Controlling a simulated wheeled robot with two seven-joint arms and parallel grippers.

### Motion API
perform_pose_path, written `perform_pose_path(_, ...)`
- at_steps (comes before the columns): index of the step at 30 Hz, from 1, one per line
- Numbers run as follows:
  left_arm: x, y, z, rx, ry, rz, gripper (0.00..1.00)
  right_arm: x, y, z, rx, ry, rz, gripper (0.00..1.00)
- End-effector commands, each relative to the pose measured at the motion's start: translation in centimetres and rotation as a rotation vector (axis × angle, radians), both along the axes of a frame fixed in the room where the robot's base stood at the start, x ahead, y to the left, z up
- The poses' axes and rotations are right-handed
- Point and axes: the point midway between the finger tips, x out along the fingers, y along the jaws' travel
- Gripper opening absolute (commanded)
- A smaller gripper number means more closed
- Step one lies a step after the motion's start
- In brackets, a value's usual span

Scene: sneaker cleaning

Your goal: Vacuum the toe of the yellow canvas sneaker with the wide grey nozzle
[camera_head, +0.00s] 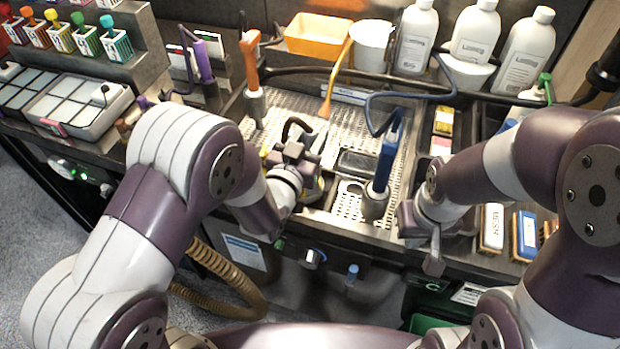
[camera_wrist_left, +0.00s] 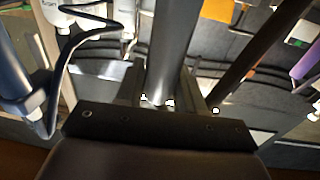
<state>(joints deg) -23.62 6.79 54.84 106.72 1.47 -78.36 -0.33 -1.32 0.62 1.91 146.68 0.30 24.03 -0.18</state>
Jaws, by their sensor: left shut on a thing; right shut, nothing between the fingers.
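My left gripper (camera_head: 308,150) is over the near part of the perforated metal work surface, left of the blue-handled tool. In the left wrist view it is shut on a thick grey tube (camera_wrist_left: 175,45), which stands between the dark fingers. I cannot tell whether this tube belongs to the wide grey nozzle; its working end is hidden. A small yellow patch (camera_head: 319,188) shows just behind the left gripper. It may be the yellow sneaker, but the arm covers most of that spot. My right gripper (camera_head: 434,262) is shut and empty at the bench's front edge, right of the blue-handled tool.
A blue-handled tool (camera_head: 386,160) stands upright in a holder, with a looping blue hose. An orange-handled tool (camera_head: 251,65) stands at the back left. White bottles (camera_head: 414,40) and an orange bin (camera_head: 318,36) line the back. Labelled brushes (camera_head: 492,228) lie at right.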

Motion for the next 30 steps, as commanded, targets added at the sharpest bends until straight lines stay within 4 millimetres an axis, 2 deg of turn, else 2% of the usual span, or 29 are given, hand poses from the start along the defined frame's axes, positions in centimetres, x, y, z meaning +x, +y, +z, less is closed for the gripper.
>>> perform_pose_path(14,0.0,0.0,0.0,-0.001,-0.002,0.0,0.0,0.0,0.0,0.0,0.0,0.0,0.0,0.0)
perform_pose_path(30,2.0,-0.7,0.0,-0.001,-0.002,0.0,0.0,0.0,0.0,-0.9,0.0,0.0,0.0,0.0)
